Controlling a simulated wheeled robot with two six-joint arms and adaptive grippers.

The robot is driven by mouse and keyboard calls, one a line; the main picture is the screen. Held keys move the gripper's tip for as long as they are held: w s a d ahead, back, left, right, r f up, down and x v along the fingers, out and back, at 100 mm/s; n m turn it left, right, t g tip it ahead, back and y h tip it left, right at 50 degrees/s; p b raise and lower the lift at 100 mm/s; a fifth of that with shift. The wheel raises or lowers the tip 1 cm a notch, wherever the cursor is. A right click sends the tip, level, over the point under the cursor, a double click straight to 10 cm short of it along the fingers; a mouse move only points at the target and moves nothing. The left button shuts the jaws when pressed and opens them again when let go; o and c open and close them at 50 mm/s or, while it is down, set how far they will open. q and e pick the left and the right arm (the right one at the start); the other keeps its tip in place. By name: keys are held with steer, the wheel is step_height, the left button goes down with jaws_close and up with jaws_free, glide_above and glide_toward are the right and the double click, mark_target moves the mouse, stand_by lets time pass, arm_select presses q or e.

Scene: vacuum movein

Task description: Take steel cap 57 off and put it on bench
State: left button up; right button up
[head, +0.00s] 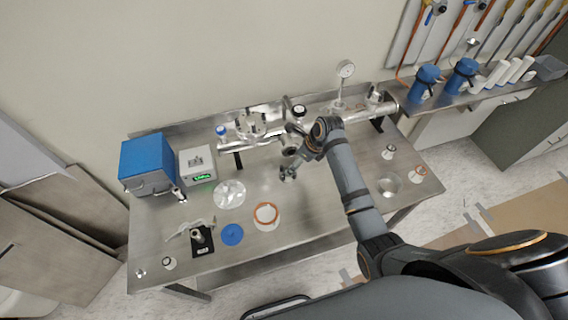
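The steel bench (330,205) carries a horizontal steel vacuum manifold (352,112) along its back, with several flanged ports and fittings. No number 57 is readable, so I cannot tell which fitting is steel cap 57. One dark-rimmed round fitting (299,110) sits on top near the middle. My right arm reaches in from the right and bends in front of the manifold. Its gripper (289,172) is by the manifold's front middle, small and partly merged with metal parts behind it. I cannot tell whether it is open or touching anything. My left gripper is not in view.
A blue box (147,163) and a white instrument (197,165) with a green display stand at the back left. A clear bag (229,194), a copper-coloured ring (266,215) and a blue disc (232,234) lie in front. A gauge (345,70) rises behind.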

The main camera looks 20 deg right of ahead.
mark_target(292, 176)
steer(key=shift+w+r, duration=0.15)
steer(key=shift+w, duration=0.05)
steer(key=shift+s+a, duration=0.1)
steer(key=shift+s, duration=0.1)
steer(key=shift+s+a+f, duration=0.1)
steer(key=shift+a+f, duration=0.1)
steer(key=shift+f, duration=0.25)
steer(key=shift+s+a+f, duration=0.1)
steer(key=shift+a+f, duration=0.05)
steer(key=shift+f, duration=0.3)
steer(key=x, duration=0.2)
steer(key=shift+w+f, duration=0.2)
steer(key=shift+w, duration=0.15)
steer(key=shift+w+f, duration=0.15)
steer(key=shift+f, duration=0.1)
steer(key=shift+w+a+f, duration=0.15)
steer(key=shift+f, duration=0.5)
steer(key=x, duration=0.3)
steer(key=shift+a+f, duration=0.1)
steer(key=shift+f, duration=0.1)
steer(key=shift+w+f, duration=0.15)
steer(key=shift+w, duration=0.05)
steer(key=shift+s, duration=0.15)
steer(key=c, duration=0.5)
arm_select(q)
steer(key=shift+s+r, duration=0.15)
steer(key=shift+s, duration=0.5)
arm_select(e)
steer(key=c, duration=1.2)
